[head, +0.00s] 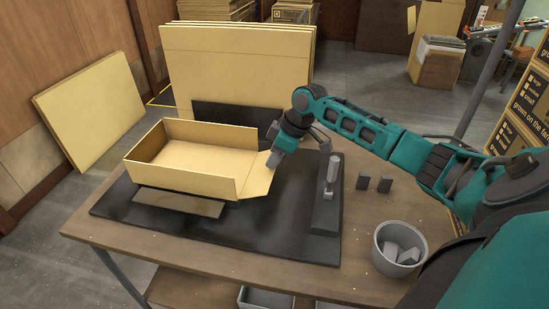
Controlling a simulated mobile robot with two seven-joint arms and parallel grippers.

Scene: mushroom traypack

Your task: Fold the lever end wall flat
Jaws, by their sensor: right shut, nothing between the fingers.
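An open cardboard tray (180,177) stands on the black mat (250,229). Its two long walls and its left end wall stand up. The right end wall (257,182), on the side of the lever (332,174), leans outward past the ends of the long walls. I cannot tell if it is fully flat. My right gripper (274,163) is shut and empty, pointing down at the far outer corner of that end wall. It looks close to or touching the board; the contact is unclear. My left gripper is not in view.
The lever stands upright on a dark base right of the tray. Large cardboard sheets (235,70) stand behind. The mat's front part is clear.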

